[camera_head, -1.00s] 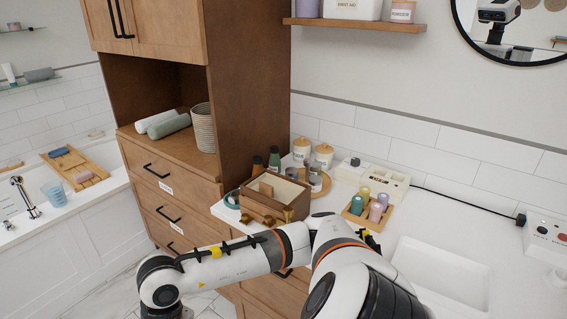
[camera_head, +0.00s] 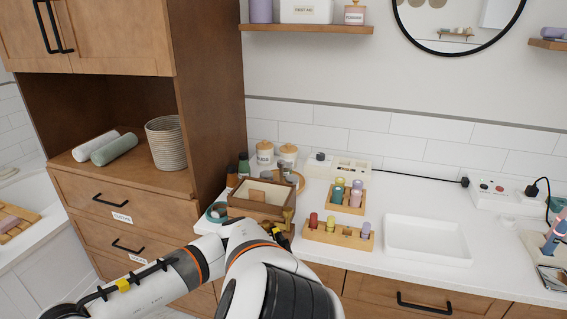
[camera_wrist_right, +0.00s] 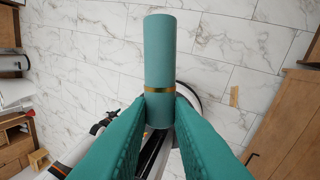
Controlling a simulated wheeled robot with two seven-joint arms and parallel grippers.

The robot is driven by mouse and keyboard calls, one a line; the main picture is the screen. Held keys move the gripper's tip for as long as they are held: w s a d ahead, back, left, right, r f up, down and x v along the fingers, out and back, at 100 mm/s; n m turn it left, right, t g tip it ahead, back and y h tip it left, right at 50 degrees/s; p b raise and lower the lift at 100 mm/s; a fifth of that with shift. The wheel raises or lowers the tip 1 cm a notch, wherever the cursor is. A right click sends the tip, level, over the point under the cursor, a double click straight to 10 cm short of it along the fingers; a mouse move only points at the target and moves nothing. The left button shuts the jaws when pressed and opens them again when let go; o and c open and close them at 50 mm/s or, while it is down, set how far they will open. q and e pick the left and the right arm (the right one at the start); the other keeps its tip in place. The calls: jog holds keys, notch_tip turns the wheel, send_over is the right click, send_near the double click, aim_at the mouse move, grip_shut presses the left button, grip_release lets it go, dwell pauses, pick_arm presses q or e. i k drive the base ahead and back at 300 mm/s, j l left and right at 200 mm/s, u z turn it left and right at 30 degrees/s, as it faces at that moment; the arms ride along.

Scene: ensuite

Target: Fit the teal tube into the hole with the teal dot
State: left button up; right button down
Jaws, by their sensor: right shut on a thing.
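A teal tube (camera_wrist_right: 159,50) with a thin gold band is held in my right gripper (camera_wrist_right: 160,105), whose teal fingers press on its lower part in the right wrist view. White marble floor lies behind it. In the head view, a wooden block (camera_head: 322,236) on the counter bears a red tube (camera_head: 313,220), a yellow tube (camera_head: 331,224) and a lilac tube (camera_head: 366,230), with a gap between yellow and lilac. I cannot make out a teal dot. One arm of mine crosses the lower head view, but neither gripper shows there.
A wooden tray (camera_head: 349,209) behind the block holds several tubes. A wooden box (camera_head: 262,208) stands left of it and a white basin (camera_head: 428,241) right of it. Jars (camera_head: 265,153) stand at the back. A tall wooden cabinet (camera_head: 207,90) rises at left.

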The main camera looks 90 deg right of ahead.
aim_at(343, 236)
jog(key=i+z, duration=0.2)
jog(key=z, duration=0.3)
jog(key=i+z, duration=0.2)
jog(key=z, duration=0.3)
jog(key=i+j+z, duration=0.15)
jog(key=z, duration=0.35)
jog(key=i+z, duration=0.15)
jog(key=z, duration=0.35)
jog(key=i+j+z, duration=0.1)
jog(key=z, duration=0.4)
jog(key=i+j+z, duration=0.1)
jog(key=z, duration=0.4)
jog(key=i+j+z, duration=0.1)
jog(key=z, duration=0.4)
jog(key=i+j+z, duration=0.1)
jog(key=j+z, duration=0.15)
jog(key=z, duration=0.15)
jog(key=i+j+z, duration=0.1)
jog(key=j+z, duration=0.5)
jog(key=z, duration=0.15)
